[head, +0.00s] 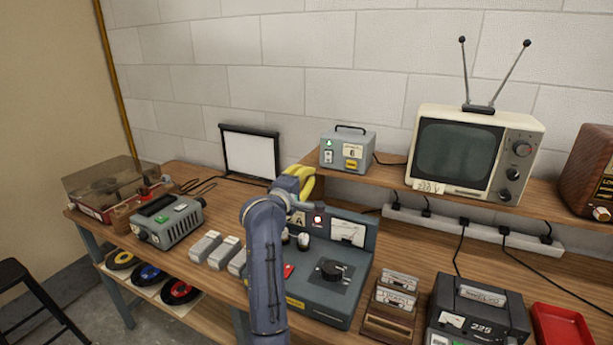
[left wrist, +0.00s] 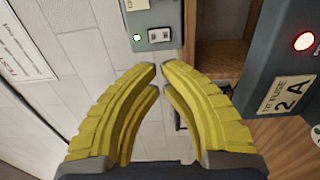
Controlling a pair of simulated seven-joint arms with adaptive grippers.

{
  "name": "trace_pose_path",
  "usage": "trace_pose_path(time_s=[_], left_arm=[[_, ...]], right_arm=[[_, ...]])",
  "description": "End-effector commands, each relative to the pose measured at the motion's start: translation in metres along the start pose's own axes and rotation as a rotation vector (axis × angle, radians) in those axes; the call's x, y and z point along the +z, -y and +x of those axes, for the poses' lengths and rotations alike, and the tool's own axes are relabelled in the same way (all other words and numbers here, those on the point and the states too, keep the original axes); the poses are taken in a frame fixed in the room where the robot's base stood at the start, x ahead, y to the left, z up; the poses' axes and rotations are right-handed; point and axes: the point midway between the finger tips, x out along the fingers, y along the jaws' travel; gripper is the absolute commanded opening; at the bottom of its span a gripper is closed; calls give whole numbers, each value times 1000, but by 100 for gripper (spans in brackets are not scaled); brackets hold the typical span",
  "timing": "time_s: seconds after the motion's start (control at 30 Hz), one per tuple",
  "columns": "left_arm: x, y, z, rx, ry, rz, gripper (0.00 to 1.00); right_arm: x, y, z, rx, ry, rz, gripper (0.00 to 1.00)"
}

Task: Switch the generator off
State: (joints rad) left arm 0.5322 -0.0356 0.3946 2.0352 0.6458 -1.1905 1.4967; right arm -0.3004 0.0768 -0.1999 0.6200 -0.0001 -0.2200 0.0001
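A grey-blue box with a carry handle (head: 347,150) stands on the raised shelf; I take it to be the generator, though I cannot read its name. My right gripper is not in view.
A console (head: 335,270) with a lit red lamp (left wrist: 303,41) and a fuse label stands close to my left gripper. A television (head: 455,155) is right of the box on the shelf (head: 390,178). A framed white panel (head: 249,152) leans at the wall.

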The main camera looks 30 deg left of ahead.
Motion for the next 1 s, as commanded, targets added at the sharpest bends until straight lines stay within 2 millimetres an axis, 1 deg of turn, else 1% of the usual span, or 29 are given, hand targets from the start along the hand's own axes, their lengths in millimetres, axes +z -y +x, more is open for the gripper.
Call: trace_pose_path(time_s=[0.07,0.3,0.53,0.87,1.0], left_arm=[[0,0,0,1,-1,0,0],[-7,4,-8,50,-8,5,0],[-7,6,-14,93,0,2,0],[-7,5,-15,99,1,-1,0],[-7,5,-11,99,1,-1,0]], right_arm=[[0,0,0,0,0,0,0],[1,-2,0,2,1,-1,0],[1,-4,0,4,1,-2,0],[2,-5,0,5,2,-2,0],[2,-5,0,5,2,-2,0]])
